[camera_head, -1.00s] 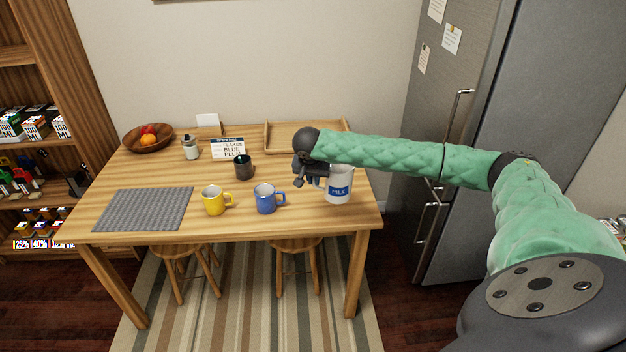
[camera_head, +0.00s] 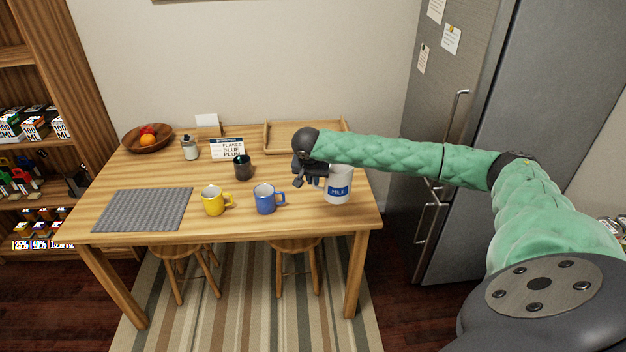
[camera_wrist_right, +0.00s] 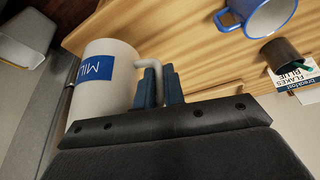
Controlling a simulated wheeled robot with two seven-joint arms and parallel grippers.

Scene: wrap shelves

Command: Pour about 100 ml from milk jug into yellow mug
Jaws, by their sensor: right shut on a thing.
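The milk jug (camera_head: 339,184) is white with a blue MILK label and stands near the right end of the table. It also shows in the right wrist view (camera_wrist_right: 112,98), where its handle lies between the fingers. My right gripper (camera_head: 318,180) is shut on the jug's handle. Whether the jug's base touches the table is hard to tell. The yellow mug (camera_head: 214,201) stands upright near the table's front edge, left of the blue mug, with its handle to the right. My left gripper is out of view.
A blue mug (camera_head: 265,199) stands between the yellow mug and the jug. A dark cup (camera_head: 243,168) stands behind them. A grey mat (camera_head: 143,209) lies at left. A fridge (camera_head: 440,110) stands at right.

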